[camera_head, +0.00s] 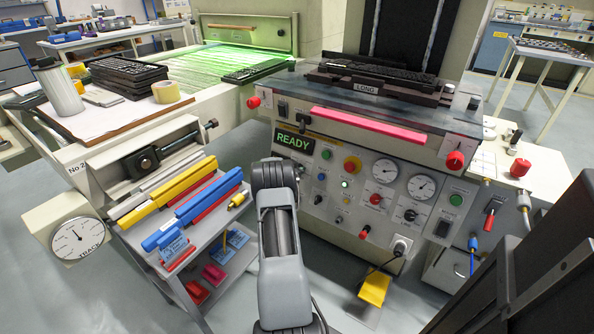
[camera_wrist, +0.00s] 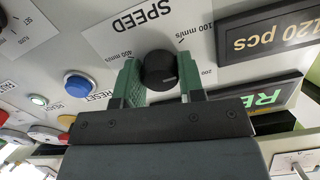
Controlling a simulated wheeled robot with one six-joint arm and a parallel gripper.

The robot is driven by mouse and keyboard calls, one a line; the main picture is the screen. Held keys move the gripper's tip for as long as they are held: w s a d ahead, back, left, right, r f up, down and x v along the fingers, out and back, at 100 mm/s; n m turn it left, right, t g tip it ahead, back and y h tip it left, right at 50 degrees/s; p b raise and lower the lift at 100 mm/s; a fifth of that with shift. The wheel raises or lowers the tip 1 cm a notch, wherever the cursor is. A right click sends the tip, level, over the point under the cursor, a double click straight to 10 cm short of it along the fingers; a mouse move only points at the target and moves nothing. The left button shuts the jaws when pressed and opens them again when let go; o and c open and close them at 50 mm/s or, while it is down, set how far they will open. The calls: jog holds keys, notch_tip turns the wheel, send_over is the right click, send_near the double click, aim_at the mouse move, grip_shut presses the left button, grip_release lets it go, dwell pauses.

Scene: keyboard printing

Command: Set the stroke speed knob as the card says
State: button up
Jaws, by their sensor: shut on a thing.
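The black stroke speed knob (camera_wrist: 158,70) sits on the pale panel in the wrist view, beside the SPEED label. Marks for 100, 200 and 400 mm/s stand around it. A faint pale mark shows on its lower right side, but I cannot tell its exact setting. My gripper (camera_wrist: 160,85) has its green fingers on either side of the knob and is shut on it. In the head view my arm hides the gripper and the knob. I cannot identify the card with the setting or read one.
A READY display (camera_head: 295,141) is lit on the machine front. A blue button (camera_wrist: 78,84) and a "120 pcs" display (camera_wrist: 272,38) flank the knob. A tool cart (camera_head: 185,250) and a red emergency-style button (camera_head: 352,164) stand near my arm.

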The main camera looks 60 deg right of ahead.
jog(key=shift+m+b, duration=0.3)
jog(key=shift+m, duration=0.8)
jog(key=o, duration=0.9)
jog(key=shift+p+v, duration=1.1)
jog(key=shift+v, duration=2.65)
